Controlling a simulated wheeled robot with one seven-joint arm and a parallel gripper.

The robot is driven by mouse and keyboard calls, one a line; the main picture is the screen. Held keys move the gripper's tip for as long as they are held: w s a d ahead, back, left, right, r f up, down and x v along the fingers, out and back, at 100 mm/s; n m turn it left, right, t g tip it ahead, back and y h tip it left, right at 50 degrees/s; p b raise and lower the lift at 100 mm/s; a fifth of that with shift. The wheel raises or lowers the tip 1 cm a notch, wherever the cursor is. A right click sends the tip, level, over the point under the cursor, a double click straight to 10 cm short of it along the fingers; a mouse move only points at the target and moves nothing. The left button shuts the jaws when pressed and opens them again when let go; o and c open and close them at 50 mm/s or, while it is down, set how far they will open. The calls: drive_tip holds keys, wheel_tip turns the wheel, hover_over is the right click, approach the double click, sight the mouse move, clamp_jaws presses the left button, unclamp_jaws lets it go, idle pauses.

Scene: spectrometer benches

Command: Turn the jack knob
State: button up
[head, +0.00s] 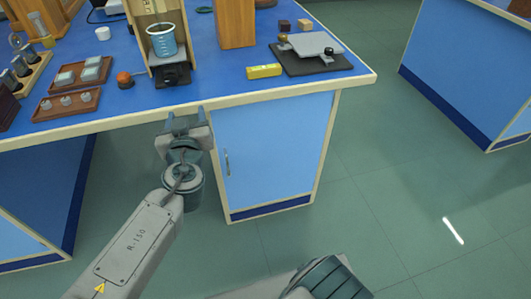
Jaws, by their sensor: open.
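A small black jack-like support (172,75) stands under a beaker of blue liquid (162,40), inside an upright wooden frame (142,25). A dark round part on its front may be the knob, but it is too small to tell. My gripper (186,118) is open and empty, with its two fingers apart. It is at the bench's front edge, below and in front of the black support in the picture, and not touching it.
The blue bench (215,97) has a pale front edge. A wooden block (236,25), yellow box (264,71) and black-based device (311,58) are to the right. Floor is clear at right.

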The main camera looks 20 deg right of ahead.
drive_tip(key=d+f+m+g+h+p, duration=0.4)
drive_tip(key=d+f, duration=0.3)
drive_tip(key=d, duration=0.4)
drive_tip(key=s+d+f+g+y+p, duration=0.2)
drive_tip(key=s+d+f+g+p, duration=0.2)
drive_tip(key=s+g, duration=0.3)
drive_tip(key=shift+d+f+g+p, duration=0.25)
drive_tip(key=shift+d+g+p, duration=0.65)
drive_tip(key=shift+g, duration=0.2)
